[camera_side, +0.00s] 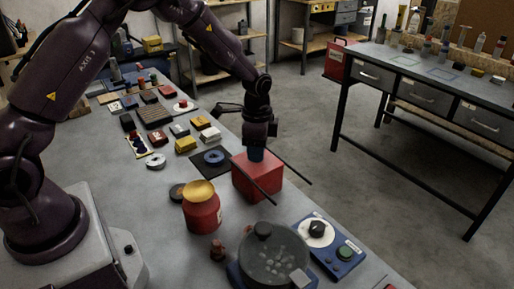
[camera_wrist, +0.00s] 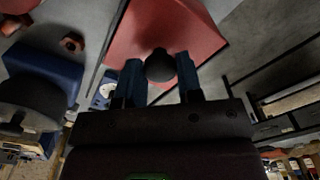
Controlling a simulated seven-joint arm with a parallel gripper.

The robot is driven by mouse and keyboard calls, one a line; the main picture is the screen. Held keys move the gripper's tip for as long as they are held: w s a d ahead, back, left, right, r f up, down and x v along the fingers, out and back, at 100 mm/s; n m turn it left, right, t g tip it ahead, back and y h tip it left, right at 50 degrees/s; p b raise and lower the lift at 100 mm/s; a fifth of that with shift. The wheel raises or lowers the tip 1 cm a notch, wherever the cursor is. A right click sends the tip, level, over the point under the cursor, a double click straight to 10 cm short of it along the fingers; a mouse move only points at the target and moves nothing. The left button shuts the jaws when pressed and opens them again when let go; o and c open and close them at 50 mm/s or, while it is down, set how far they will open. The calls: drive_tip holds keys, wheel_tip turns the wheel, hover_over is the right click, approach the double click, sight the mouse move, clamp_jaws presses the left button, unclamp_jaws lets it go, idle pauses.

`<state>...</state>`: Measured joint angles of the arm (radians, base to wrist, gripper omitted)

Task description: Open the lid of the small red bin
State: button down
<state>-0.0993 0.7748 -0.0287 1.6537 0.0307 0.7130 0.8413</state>
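The small red bin (camera_side: 258,182) stands on the grey worktop, below my gripper (camera_side: 256,153). Its top looks closed in the side view, though my gripper hides part of it. In the wrist view, the red lid (camera_wrist: 190,28) fills the upper middle, with a dark round knob (camera_wrist: 160,67) on it. The two blue fingers of my gripper (camera_wrist: 160,73) stand on either side of the knob. The knob nearly fills the space between them. I cannot tell whether the fingers press on it.
A red jar with a yellow top (camera_side: 201,206) and a pot with a dark lid (camera_side: 270,255) stand in front of the bin. A blue box with a dial (camera_side: 330,245) is at right. Several small items lie behind, near a blue ring (camera_side: 214,157).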

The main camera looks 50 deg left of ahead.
drive_tip(key=d, duration=0.9)
drive_tip(key=c, duration=0.8)
unclamp_jaws()
drive_tip(key=shift+r, duration=0.15)
wheel_tip(320, 180, up, 13)
drive_tip(key=shift+f, duration=0.1)
